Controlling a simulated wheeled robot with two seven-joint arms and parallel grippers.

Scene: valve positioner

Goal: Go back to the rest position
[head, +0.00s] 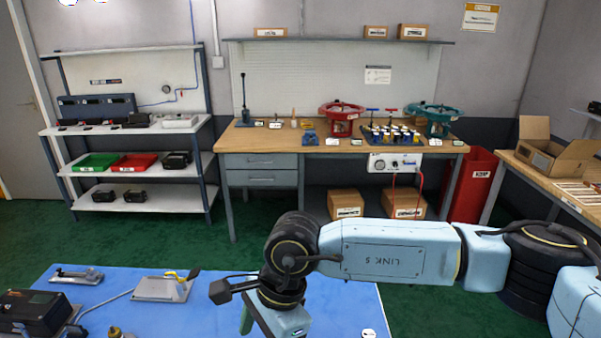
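My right arm (390,250) comes in from the right and reaches across over the blue table mat (345,295). Its wrist (290,250) bends down, and the end of the arm runs to the bottom edge of the picture. I cannot make out its fingers or whether they hold anything. My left arm and gripper are not in view. On the mat at the left lie a black box-shaped device (35,310), a metal bracket (75,275) and a grey plate with a yellow part (160,290).
A brass fitting (115,332) is cut off at the bottom. A small white round piece (368,334) lies near the mat's right edge. Behind are shelves (140,200), a wooden workbench (265,140), a red bin (472,185) and a side table with an open carton (560,150). Green floor lies between.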

